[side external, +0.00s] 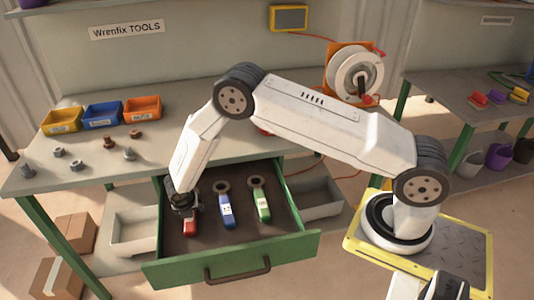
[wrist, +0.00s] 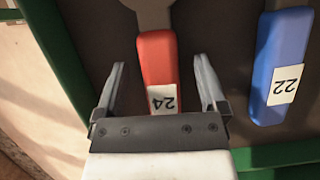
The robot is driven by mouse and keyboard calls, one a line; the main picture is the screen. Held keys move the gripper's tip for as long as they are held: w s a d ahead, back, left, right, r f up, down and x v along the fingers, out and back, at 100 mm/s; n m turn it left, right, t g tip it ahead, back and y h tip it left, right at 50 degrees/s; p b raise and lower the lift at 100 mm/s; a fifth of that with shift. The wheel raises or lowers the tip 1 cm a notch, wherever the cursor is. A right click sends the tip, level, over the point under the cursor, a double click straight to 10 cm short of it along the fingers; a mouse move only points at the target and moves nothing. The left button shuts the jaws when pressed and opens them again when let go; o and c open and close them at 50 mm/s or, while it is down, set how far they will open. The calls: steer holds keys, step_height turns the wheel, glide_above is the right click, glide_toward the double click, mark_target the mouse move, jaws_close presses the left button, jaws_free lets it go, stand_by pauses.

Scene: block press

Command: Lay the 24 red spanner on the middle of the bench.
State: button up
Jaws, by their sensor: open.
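The red spanner (side external: 190,226) lies in the open green drawer, at its left side. In the wrist view its red handle (wrist: 157,60) carries a white label reading 24. My gripper (wrist: 158,78) is open, with one finger on each side of the red handle and a gap to each. In the side view my gripper (side external: 184,207) is over the spanner and hides its upper part. The bench (side external: 185,145) stands behind and above the drawer, and its middle top is partly hidden by my arm.
A blue spanner (side external: 226,210) labelled 22 and a green spanner (side external: 262,203) lie to the right in the drawer (side external: 290,242). Yellow, blue and orange bins (side external: 142,108) and several bolts and nuts (side external: 108,143) occupy the bench's left. A white reel (side external: 355,73) stands at the back right.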

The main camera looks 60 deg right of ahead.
steer(key=shift+f, duration=0.2)
stand_by(0.4)
steer(key=shift+w, duration=0.1)
jaws_close()
